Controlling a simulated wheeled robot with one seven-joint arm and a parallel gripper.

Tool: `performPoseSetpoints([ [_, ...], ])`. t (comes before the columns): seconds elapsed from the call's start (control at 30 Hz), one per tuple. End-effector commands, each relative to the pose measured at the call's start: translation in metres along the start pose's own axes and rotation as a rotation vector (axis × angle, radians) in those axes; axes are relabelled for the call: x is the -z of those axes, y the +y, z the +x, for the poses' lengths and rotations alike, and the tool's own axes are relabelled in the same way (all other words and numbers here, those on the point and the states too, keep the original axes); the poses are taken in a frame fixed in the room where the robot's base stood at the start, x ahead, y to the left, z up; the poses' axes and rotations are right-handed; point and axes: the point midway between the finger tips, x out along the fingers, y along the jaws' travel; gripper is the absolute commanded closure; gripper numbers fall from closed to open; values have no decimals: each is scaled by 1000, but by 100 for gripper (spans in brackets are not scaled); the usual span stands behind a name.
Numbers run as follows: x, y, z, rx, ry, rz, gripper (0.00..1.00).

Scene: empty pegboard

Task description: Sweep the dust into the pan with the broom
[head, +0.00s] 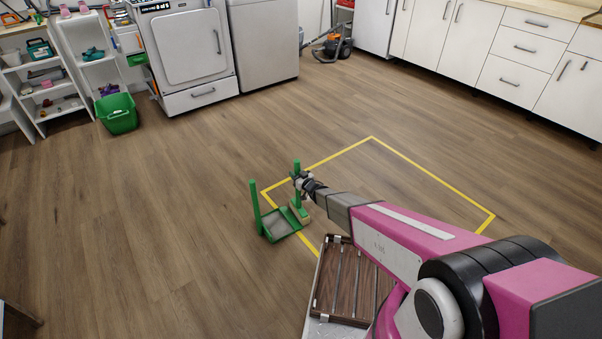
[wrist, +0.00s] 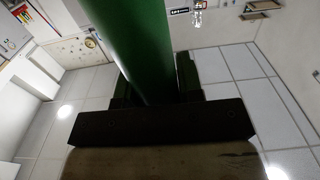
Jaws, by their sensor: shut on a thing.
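The broom has an upright green handle (head: 297,169) and a tan-edged head (head: 300,214) low at the floor. My gripper (head: 301,181) is shut on the broom's handle. The green handle also fills the upper middle of the wrist view (wrist: 137,45), crossing dark gripper parts. The green dustpan (head: 266,236) lies on the floor just left of the broom head, its own handle standing up. The broom head is at the pan's right edge; I cannot tell if they touch. A grey patch (head: 279,223) shows inside the pan, possibly dust. No separate dust is clear on the floor.
A yellow outline (head: 432,176) marks a rectangle on the wooden floor; the pan sits by its left corner. A slatted wooden tray (head: 345,283) is close to my arm. A green bin (head: 117,113) stands by the shelves. The open floor on the left is clear.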

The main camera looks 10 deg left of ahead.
Motion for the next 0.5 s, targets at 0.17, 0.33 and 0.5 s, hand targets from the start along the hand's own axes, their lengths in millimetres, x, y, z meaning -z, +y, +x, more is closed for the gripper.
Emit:
performPoseSetpoints([
  [0.17,2,-20,3,0,-1,8,100],
  [0.33,10,-29,5,-1,0,11,100],
  [0.5,27,-23,3,-1,-1,8,100],
])
